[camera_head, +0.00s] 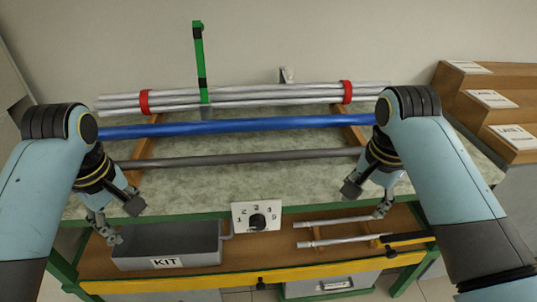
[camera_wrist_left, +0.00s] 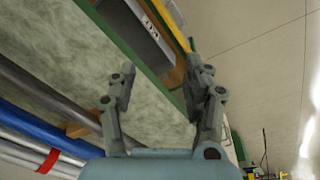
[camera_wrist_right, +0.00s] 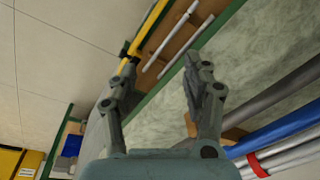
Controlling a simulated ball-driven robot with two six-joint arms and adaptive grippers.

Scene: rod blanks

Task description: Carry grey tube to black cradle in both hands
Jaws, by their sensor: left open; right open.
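The dark grey tube (camera_head: 240,158) lies left to right across two wooden rests on the bench, in front of a blue tube. It also shows in the left wrist view (camera_wrist_left: 45,97) and the right wrist view (camera_wrist_right: 275,95). My left gripper (camera_head: 124,222) is open and empty, in front of the tube's left end and above the front left of the bench. My right gripper (camera_head: 366,199) is open and empty, in front of the tube's right end. Neither gripper touches the tube. I cannot make out a black cradle for certain in these views.
The blue tube (camera_head: 240,125) and a silver tube bundle with red bands (camera_head: 347,91) lie behind. A green post (camera_head: 200,65) stands at the back. A grey KIT bin (camera_head: 165,245), a numbered dial plate (camera_head: 243,217) and thin silver rods (camera_head: 335,240) are in front. Wooden steps (camera_head: 470,90) stand right.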

